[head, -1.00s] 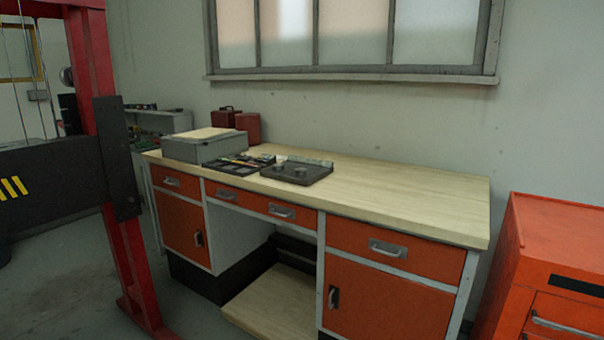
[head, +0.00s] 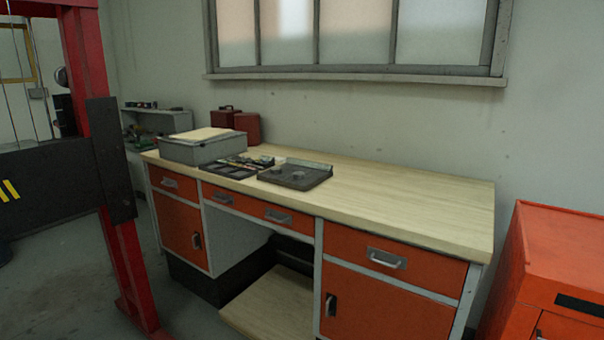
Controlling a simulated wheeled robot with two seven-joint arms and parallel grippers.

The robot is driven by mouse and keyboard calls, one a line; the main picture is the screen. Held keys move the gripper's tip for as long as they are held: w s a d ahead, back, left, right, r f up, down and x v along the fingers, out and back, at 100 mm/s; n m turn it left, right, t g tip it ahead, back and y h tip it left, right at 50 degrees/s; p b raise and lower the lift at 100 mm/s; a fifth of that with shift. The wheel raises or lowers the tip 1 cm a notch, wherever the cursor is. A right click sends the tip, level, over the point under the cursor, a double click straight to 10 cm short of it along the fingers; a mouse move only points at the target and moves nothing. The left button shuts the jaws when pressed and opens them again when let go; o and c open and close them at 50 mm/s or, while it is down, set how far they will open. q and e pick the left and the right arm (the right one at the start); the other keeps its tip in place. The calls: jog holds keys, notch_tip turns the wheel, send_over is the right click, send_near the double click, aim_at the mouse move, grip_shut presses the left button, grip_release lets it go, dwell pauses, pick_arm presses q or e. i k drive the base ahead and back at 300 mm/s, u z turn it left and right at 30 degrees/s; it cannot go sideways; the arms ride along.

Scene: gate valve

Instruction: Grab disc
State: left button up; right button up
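In the head view a dark flat tray (head: 292,183) lies on the workbench top, left of its middle. Small grey round parts (head: 296,175) sit on it, too small to tell whether one is the disc. A pale piece (head: 310,164) lies along the tray's back edge. Neither of my grippers is in view.
The wooden workbench (head: 420,205) has orange drawers and clear room on its right half. A grey box (head: 197,149), a black tool tray (head: 232,168) and dark red boxes (head: 247,127) stand on its left. A red post (head: 90,120) is left, an orange cabinet (head: 560,250) right.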

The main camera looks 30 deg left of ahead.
aim_at(296, 175)
jog(key=u, duration=0.5)
jog(key=i, duration=1.55)
jog(key=u, duration=1)
